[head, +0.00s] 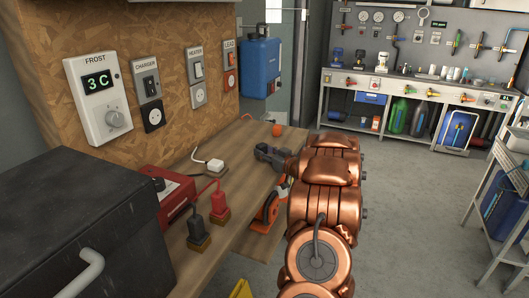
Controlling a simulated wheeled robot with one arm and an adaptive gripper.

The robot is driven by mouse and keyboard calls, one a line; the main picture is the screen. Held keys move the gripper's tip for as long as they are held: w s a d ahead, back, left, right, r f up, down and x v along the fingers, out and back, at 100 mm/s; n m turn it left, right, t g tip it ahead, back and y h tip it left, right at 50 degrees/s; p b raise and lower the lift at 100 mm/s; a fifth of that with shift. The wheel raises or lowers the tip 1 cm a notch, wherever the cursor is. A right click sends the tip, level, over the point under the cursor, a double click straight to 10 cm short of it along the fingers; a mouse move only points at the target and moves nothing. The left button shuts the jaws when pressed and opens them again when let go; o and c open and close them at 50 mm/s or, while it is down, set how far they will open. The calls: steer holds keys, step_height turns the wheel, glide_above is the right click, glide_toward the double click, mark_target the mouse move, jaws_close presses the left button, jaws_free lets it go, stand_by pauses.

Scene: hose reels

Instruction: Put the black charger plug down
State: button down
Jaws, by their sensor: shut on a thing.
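My gripper (270,153) is dark grey and sits over the right side of the wooden bench (235,165), at the end of my copper-coloured arm. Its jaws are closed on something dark. I take this to be the black charger plug, but it cannot be told apart clearly from the dark fingers. The black charger socket (153,115) is on the wall board under a switch labelled CHARGER. A red box (172,196), seemingly the charger, lies on the bench at left, partly hidden by a dark case.
A white plug (215,164) with a cable lies left of my gripper. An orange ball (277,130) is behind my gripper. The dark case (80,225) fills the front left. Bare wood shows between these things.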

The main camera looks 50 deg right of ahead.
steer(key=shift+f, duration=0.55)
steer(key=c, duration=0.7)
jaws_free()
steer(key=shift+f, duration=0.15)
steer(key=shift+o, duration=0.2)
steer(key=shift+r, duration=0.4)
steer(key=shift+s+r, duration=0.2)
steer(key=shift+s, duration=0.15)
steer(key=s+a, duration=0.2)
steer(key=s, duration=0.9)
steer(key=shift+r, duration=0.15)
steer(key=shift+s, duration=0.1)
